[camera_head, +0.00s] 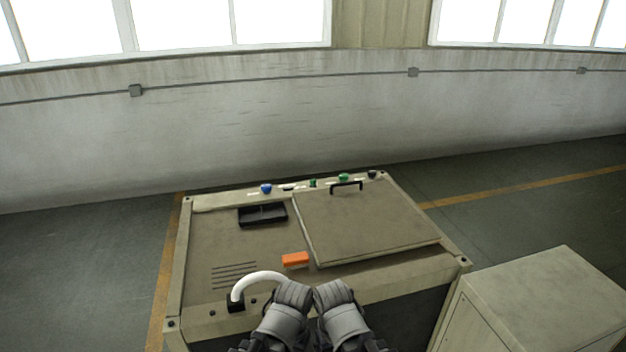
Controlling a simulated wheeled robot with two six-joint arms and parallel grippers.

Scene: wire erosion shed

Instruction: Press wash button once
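A beige machine (213,240) stands ahead of me with a raised control strip along its back edge. On the strip are a blue button (265,188), a small green button (312,183), a larger green button (343,178) and a dark knob (372,174). The labels are too small to read, so I cannot tell which is the wash button. My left gripper (293,294) and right gripper (334,294) are side by side at the machine's front edge, far from the buttons. Their fingers are hidden, and nothing shows in them.
A closed lid (370,222) with a black handle (346,186) covers the right of the top. A black tray (262,214), an orange block (295,259) and a white curved hose (250,280) are on the left and front. A beige cabinet (545,295) stands at right.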

